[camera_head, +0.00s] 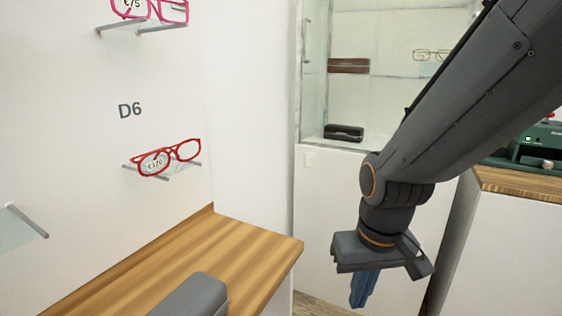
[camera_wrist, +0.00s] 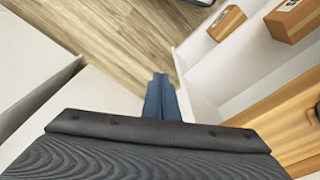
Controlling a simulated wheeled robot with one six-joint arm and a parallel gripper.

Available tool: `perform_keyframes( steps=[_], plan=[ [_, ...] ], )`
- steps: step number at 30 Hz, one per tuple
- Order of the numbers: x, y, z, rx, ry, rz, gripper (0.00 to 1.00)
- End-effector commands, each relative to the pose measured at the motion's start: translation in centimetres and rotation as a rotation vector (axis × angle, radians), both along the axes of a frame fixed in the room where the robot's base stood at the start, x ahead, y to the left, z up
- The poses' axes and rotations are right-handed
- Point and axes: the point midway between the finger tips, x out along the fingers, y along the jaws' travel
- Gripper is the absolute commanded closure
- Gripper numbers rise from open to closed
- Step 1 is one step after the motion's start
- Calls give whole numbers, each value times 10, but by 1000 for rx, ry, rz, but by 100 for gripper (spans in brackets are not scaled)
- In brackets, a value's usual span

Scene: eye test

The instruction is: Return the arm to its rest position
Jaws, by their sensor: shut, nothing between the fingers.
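My arm reaches down from the upper right in the head view, with my gripper (camera_head: 363,289) hanging at its end, pointing downward. The blue fingers are together and hold nothing. In the wrist view my gripper (camera_wrist: 160,82) shows the same two blue fingers side by side, above the gap between white furniture and the wooden floor (camera_wrist: 120,35). No object touches the fingers in either view.
A wooden counter (camera_head: 245,241) with a grey case (camera_head: 192,296) is at the lower left. Red glasses (camera_head: 168,158) and pink glasses (camera_head: 150,10) sit on wall holders. A glass cabinet with a dark case (camera_head: 344,132) stands behind. A green machine (camera_head: 535,146) is at right.

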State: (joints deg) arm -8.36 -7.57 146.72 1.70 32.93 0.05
Motion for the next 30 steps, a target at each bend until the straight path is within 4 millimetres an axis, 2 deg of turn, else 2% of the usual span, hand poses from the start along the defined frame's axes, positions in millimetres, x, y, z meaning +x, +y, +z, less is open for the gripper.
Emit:
perform_keyframes(
  steps=[6,15,30],
  plan=[
    [-30,27,22,7,52,81,100],
    [-75,52,50,10,129,182,100],
    [-69,28,83,-1,131,92,100]
  ],
)
